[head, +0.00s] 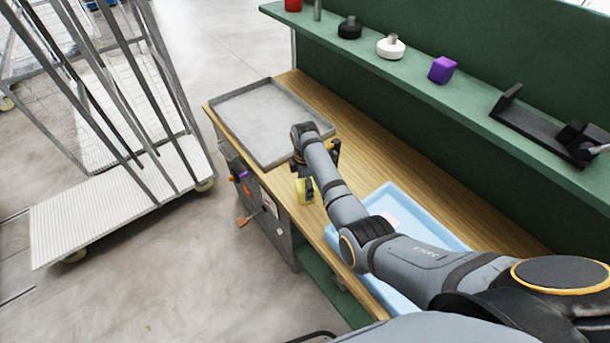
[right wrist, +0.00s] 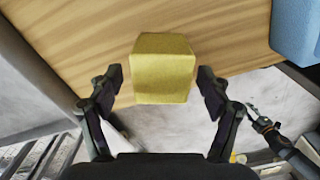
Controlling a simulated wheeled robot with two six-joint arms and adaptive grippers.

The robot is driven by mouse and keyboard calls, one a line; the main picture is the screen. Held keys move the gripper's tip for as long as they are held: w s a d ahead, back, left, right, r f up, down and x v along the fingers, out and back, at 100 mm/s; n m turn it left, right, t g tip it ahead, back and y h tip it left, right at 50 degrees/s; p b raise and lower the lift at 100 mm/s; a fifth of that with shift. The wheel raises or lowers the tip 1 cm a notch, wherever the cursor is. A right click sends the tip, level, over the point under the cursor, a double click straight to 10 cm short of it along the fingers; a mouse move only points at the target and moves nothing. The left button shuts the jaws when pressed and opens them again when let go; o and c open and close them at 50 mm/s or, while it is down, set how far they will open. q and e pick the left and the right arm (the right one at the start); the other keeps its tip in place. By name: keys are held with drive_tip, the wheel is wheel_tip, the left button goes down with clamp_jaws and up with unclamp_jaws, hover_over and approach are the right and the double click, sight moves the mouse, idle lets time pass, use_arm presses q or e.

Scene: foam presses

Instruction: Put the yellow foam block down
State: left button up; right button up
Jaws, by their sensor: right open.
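The yellow foam block (head: 306,190) is at the front edge of the wooden workbench (head: 360,170), partly hidden by my right arm in the head view. In the right wrist view the yellow foam block (right wrist: 163,68) is between the two fingers of my right gripper (right wrist: 160,82), with a gap on each side. The right gripper (head: 317,165) is open and not touching the block's sides. The block appears to rest on the wood near the edge, though its underside is hidden.
A grey metal tray (head: 258,97) lies on the left of the bench. A light blue tray (head: 425,222) with a pink piece (head: 390,220) sits to the right, partly behind my arm. A green shelf (head: 405,70) carries a purple cube (head: 442,69). A wheeled cart (head: 120,200) stands left.

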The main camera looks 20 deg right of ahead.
wheel_tip(320, 180, up, 10)
drive_tip(key=b, duration=0.1)
drive_tip(key=shift+r, duration=0.25)
